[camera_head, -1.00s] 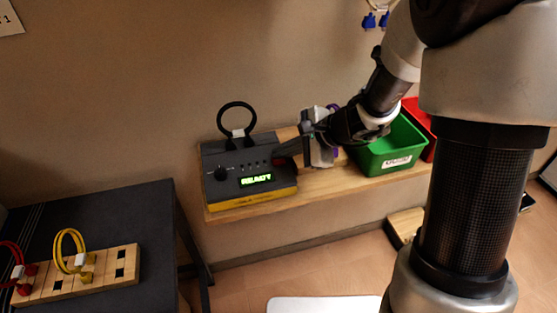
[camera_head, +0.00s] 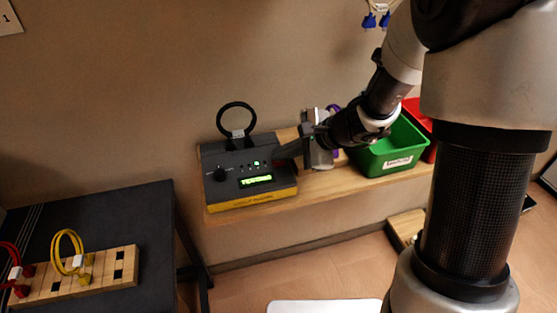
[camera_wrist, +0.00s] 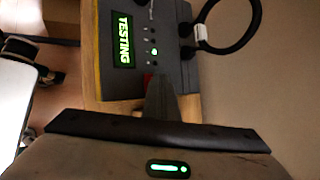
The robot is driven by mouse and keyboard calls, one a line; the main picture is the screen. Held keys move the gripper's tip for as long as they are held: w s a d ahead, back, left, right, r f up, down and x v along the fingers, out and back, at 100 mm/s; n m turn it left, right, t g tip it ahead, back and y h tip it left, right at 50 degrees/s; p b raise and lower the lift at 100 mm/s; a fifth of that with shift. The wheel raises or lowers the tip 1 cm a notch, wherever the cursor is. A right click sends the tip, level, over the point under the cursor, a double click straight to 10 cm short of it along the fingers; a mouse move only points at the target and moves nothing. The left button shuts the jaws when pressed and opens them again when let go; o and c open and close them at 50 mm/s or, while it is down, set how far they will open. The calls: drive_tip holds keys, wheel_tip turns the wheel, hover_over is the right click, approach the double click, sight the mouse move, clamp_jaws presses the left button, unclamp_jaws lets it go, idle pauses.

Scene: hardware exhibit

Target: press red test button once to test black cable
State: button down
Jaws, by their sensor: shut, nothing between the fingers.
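The grey tester box (camera_head: 212,190) with a yellow base sits on the left part of the wooden shelf. Its display (camera_head: 256,181) glows green and reads TESTING in the wrist view (camera_wrist: 124,40). A small green light (camera_wrist: 154,51) is lit beside it. The black cable (camera_head: 237,104) stands as a loop with a white tag, both ends at the tester's back edge. My gripper (camera_head: 281,155) is shut and empty, its fingertips (camera_wrist: 157,82) at the tester's right side.
A green bin (camera_head: 385,163) and a red bin (camera_head: 429,148) stand on the shelf to the right. A dark table (camera_head: 140,215) at left holds a wooden block (camera_head: 105,272) with a yellow cable (camera_head: 58,243) and a red cable (camera_head: 8,246). Blue-ended cables (camera_head: 369,21) hang on the wall.

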sight(283, 164)
drive_tip(key=shift+r+p, duration=0.45)
drive_tip(key=shift+r, duration=0.35)
wheel_tip(283, 164, up, 5)
drive_tip(key=p, duration=0.3)
drive_tip(key=shift+p, duration=0.35)
drive_tip(key=s+d+r+n+h+p, duration=0.1)
drive_tip(key=s+r+n+p, duration=0.2)
drive_tip(key=s+r+n, duration=0.6)
drive_tip(key=s+d+r+n+h+p, duration=0.3)
drive_tip(key=s+d+r+n+h, duration=0.3)
drive_tip(key=s+d+r, duration=0.5)
drive_tip(key=shift+s+d+t+h, duration=0.4)
drive_tip(key=shift+s+d, duration=0.25)
drive_tip(key=shift+s, duration=0.55)
